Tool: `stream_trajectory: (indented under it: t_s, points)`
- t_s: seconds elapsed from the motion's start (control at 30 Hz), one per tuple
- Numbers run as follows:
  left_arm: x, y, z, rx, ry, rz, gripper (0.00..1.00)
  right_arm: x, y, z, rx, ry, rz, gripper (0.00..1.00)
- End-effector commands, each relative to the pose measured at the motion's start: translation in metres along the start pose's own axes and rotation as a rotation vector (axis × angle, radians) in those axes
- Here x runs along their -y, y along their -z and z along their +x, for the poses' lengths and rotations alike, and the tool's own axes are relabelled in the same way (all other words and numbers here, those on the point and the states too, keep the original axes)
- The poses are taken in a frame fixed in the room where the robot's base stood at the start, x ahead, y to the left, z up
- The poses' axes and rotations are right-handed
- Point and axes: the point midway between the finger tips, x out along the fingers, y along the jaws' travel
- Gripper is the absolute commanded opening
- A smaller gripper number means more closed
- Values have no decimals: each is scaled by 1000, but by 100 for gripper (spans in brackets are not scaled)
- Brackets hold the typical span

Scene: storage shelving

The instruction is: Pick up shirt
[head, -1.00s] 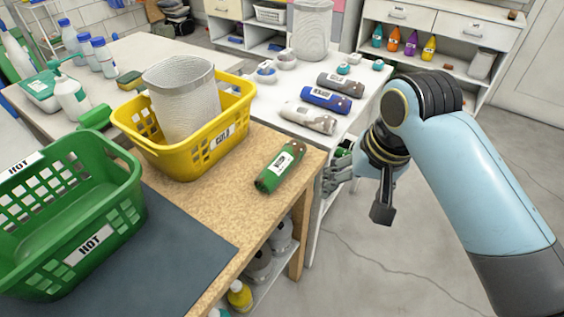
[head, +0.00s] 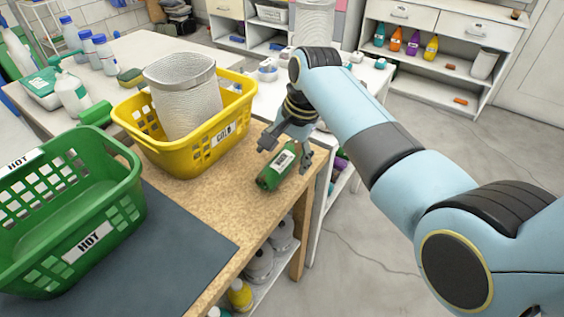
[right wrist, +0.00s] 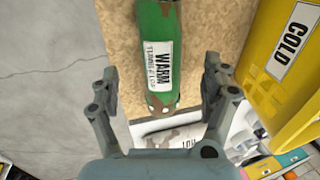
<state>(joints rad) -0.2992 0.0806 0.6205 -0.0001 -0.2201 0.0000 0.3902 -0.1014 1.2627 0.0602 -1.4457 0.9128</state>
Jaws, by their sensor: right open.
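In the right wrist view the open fingers (right wrist: 160,78) stand on either side of the shirt, with gaps. My left gripper is not in view.
A yellow basket (head: 150,152) labelled COLD, holding a mesh bin (head: 185,100), stands close left of the shirt. A green basket labelled HOT (head: 118,232) sits at the left on a dark mat (head: 185,262). Open floor lies to the right.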

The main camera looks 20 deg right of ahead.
Motion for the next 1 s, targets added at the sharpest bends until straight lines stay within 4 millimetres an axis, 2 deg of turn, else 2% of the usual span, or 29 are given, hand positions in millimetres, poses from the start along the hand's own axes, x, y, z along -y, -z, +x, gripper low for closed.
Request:
stream_trajectory:
  t_s: [0.1,0.2,0.5,1.0]
  points:
    - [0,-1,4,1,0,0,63,4,-2,21,3,-2,0,81]
    - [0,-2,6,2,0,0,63,3,-2,33,3,-2,0,81]
    - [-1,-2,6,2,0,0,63,3,-2,37,1,0,0,80]
    - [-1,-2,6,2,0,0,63,3,-2,37,1,0,0,15]
